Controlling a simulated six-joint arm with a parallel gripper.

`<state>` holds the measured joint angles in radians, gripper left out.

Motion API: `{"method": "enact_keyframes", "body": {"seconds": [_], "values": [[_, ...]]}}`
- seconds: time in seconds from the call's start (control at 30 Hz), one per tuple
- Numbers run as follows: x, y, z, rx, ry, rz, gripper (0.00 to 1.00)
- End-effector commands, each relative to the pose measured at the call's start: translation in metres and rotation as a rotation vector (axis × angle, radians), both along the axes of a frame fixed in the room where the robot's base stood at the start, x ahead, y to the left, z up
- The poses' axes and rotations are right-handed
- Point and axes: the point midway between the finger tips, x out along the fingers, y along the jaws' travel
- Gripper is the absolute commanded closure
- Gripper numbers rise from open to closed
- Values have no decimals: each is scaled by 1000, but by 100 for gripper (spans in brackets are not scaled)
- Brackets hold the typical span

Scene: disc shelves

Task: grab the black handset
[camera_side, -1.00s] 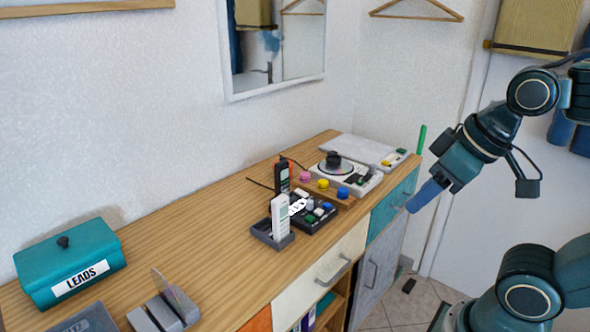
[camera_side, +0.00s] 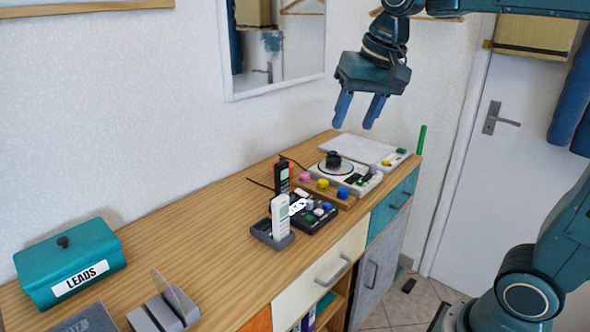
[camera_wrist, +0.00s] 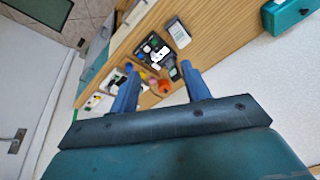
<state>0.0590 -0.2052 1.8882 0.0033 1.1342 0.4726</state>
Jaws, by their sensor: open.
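My gripper (camera_side: 358,112) is open and empty. It hangs fingers down, well above the sideboard, to the right of the black handset and apart from it. In the wrist view my two blue fingers (camera_wrist: 160,78) point toward the group of devices. The white handset also shows there (camera_wrist: 178,33). The black handset is too small there to pick out surely.
Close to the handsets are a black button box (camera_side: 310,213), a strip with pink, yellow and blue knobs (camera_side: 323,184) and a device with a black dial (camera_side: 334,160). A teal LEADS box (camera_side: 70,262) stands at the left. The sideboard's middle left is clear.

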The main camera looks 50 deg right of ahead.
Motion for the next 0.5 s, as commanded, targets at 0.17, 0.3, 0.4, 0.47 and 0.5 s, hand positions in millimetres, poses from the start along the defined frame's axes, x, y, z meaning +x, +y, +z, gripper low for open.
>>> {"method": "enact_keyframes", "body": {"seconds": [0.17,0.3,0.4,0.47,0.5], "values": [[44,-9,5,38,42,-129,53],[76,-16,4,65,73,-232,53],[99,-22,2,83,95,-305,53],[113,-25,-1,93,107,-349,53],[121,-28,-3,99,116,-379,53]]}}
